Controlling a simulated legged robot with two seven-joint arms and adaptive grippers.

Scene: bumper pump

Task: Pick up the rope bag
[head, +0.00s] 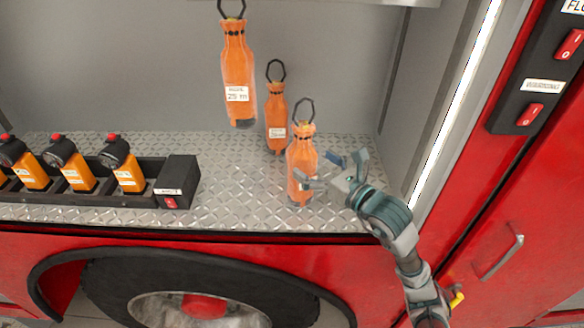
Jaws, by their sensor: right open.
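Three orange rope bags with black loops are in the head view. The nearest rope bag (302,158) appears upright at the right of the metal shelf. A second rope bag (276,122) is behind it, and a larger rope bag (238,75) is to the left and higher, its white label reading 25 m. My right gripper (328,172) is open at the right side of the nearest bag. One finger overlaps the bag's lower front in the picture; I cannot tell whether it touches. My left gripper is not in view.
A black charging rack (178,182) with several orange lamps stands on the left of the diamond-plate shelf (235,180). The compartment's right wall and light strip (455,105) stand close to my right arm. A black switch panel (540,70) is at the upper right. A wheel (200,285) is below.

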